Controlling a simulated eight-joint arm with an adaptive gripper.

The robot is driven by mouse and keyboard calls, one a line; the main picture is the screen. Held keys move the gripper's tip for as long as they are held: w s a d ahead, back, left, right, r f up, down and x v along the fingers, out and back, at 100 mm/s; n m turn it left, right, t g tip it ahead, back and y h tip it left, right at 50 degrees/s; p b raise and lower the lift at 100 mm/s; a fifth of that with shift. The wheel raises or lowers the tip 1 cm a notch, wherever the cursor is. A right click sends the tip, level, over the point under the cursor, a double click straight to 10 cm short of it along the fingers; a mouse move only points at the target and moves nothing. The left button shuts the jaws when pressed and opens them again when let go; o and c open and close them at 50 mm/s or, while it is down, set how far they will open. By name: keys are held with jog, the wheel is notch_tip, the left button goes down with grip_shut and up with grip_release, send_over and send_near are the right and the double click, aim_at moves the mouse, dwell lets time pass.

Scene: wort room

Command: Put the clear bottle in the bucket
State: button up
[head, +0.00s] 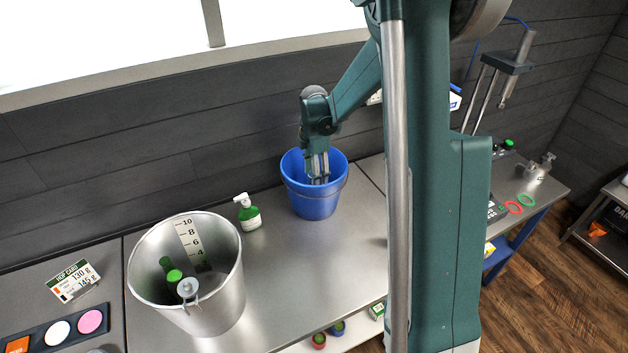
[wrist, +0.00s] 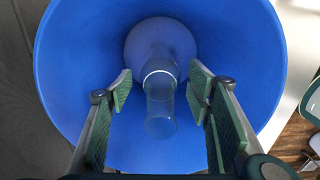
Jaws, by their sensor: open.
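The blue bucket (head: 313,197) stands on the steel counter near the wall in the head view. It fills most of the wrist view (wrist: 75,70). The clear bottle (wrist: 160,105) is inside the bucket in the wrist view, low between my fingers and apart from both. Whether it stands or leans in there I cannot tell. My gripper (head: 318,178) points down into the bucket's mouth. Its green-padded fingers are spread open in the wrist view (wrist: 160,85), with nothing held between them. In the head view the bottle is hidden by the bucket.
A large steel pot (head: 222,290) with a green-capped item inside stands to the left. A green pump bottle (head: 249,217) stands between pot and bucket. The counter (head: 300,270) is clear in front of the bucket. The dark wall (head: 180,150) is close behind.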

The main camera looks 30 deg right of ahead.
notch_tip(320, 180, up, 9)
jog(key=shift+r, duration=0.1)
dwell(0.4)
dwell(0.5)
jog(key=shift+s+a+r, duration=0.25)
jog(key=shift+r, duration=0.05)
jog(key=s+a+r+m+t, duration=0.2)
jog(key=s+a+r+m, duration=0.25)
jog(key=s, duration=0.35)
jog(key=s+a+r+m+t, duration=0.1)
jog(key=s+a+r+m, duration=0.35)
jog(key=s+r, duration=0.2)
jog(key=s+a+m+t, duration=0.2)
jog(key=s+a+m, duration=0.1)
jog(key=s, duration=0.6)
jog(key=s+a+f+m+t, duration=0.1)
jog(key=s+a+m, duration=0.3)
jog(key=s, duration=0.5)
jog(key=shift+a+m+t, duration=0.15)
jog(key=shift+m+t, duration=0.45)
jog(key=shift+m, duration=0.4)
jog(key=shift+s+f, duration=0.1)
